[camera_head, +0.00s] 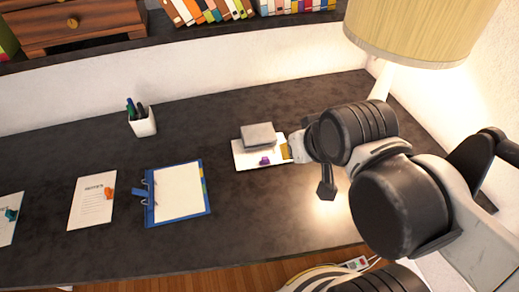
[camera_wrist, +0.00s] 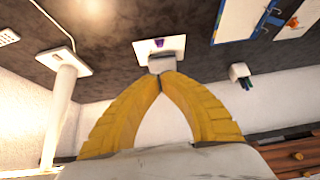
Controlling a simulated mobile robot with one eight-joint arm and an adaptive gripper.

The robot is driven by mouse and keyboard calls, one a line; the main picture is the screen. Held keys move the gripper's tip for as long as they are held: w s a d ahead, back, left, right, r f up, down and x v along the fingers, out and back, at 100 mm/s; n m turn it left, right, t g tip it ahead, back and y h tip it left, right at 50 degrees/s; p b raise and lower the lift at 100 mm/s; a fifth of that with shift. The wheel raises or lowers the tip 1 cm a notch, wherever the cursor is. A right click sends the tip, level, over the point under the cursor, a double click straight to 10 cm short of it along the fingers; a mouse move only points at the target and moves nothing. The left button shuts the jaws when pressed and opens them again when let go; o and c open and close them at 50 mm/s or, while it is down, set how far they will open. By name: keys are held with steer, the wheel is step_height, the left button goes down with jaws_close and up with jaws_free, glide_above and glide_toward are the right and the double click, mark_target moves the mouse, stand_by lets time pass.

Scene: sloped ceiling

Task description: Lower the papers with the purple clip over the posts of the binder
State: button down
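The papers with the purple clip (camera_head: 244,162) lie on the dark desk right of the middle. They also show in the wrist view (camera_wrist: 178,45). The purple clip (camera_head: 264,161) is near their front edge. A grey block (camera_head: 258,135) covers their back part. My gripper (camera_head: 285,149) is at the right end of the papers, close beside the block. In the wrist view its yellow fingertips (camera_wrist: 160,75) meet, with nothing visible between them. I cannot tell whether they touch the papers. The blue binder (camera_head: 208,206) lies open to the left, with its posts (camera_head: 145,190) along its left side.
Papers with an orange clip (camera_head: 90,207) and papers with a teal clip (camera_head: 5,230) lie further left. A white pen cup (camera_head: 143,126) stands behind the binder. A lamp (camera_head: 420,30) stands at the right. The desk between binder and papers is clear.

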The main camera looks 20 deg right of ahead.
steer(key=shift+w+f, duration=0.25)
steer(key=c, duration=1.4)
jaws_free()
steer(key=shift+o, duration=1.3)
steer(key=w+f+g+b, duration=0.1)
steer(key=w+f, duration=0.4)
steer(key=w, duration=0.4)
steer(key=shift+w+f, duration=0.25)
steer(key=shift+f, duration=0.05)
steer(key=g+b, duration=0.1)
steer(key=g, duration=0.1)
glide_toward(265, 157)
steer(key=shift+m, duration=0.4)
steer(key=b+x, duration=0.4)
steer(key=x, duration=0.6)
steer(key=shift+w+f, duration=0.2)
steer(key=shift+f, duration=0.1)
jaws_close()
